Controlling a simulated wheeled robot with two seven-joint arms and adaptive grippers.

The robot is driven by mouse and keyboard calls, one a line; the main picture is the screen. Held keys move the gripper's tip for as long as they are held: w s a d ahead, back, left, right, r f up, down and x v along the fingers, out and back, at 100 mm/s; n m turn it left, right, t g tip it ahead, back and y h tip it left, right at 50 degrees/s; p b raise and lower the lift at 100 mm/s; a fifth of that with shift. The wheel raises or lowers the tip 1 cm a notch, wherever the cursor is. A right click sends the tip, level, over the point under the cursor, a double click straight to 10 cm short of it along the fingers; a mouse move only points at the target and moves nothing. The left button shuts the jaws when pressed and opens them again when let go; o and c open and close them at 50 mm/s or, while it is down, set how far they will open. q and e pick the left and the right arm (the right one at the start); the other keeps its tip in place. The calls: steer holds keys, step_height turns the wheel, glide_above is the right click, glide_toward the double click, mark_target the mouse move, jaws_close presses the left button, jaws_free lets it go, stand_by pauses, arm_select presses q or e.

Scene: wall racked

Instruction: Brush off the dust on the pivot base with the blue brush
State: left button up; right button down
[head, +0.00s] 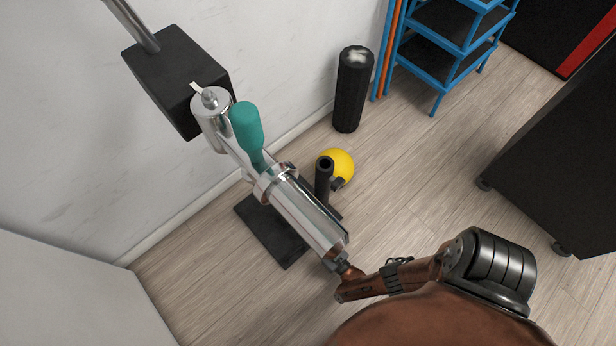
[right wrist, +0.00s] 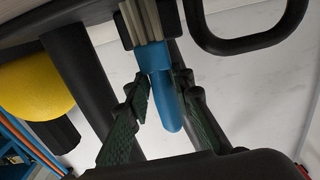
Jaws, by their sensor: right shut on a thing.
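The pivot base shows in the head view as a flat black plate (head: 268,236) on the floor near the wall, with a short upright black tube (head: 323,182). The tube also shows in the right wrist view (right wrist: 80,80). My right gripper (right wrist: 160,95) is shut on the blue brush (right wrist: 168,95). The brush's pale bristle end points toward the floor, at the top of this upside-down view. Whether the bristles touch the base is not clear. In the head view I cannot make out the brush or gripper. I cannot discern dust. My left gripper is not in view.
A chrome jointed link crosses above the plate and hides part of it. A yellow ball (head: 340,165) lies behind the tube. A black roller (head: 352,90) stands by the wall, with a blue rack (head: 450,45) to its right. Floor right of the ball is clear.

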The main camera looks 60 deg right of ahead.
steer(key=shift+v, duration=0.85)
steer(key=shift+s+a, duration=0.2)
steer(key=shift+s, duration=0.5)
steer(key=shift+x, duration=1.5)
steer(key=shift+w+d+f+b, duration=0.2)
steer(key=shift+w+b, duration=0.25)
steer(key=shift+w, duration=0.15)
steer(key=shift+r+x, duration=0.15)
steer(key=shift+x, duration=0.55)
steer(key=shift+r+x, duration=0.1)
steer(key=shift+x, duration=0.65)
steer(key=shift+w+f, duration=0.1)
steer(key=shift+w, duration=0.5)
steer(key=shift+x, duration=0.85)
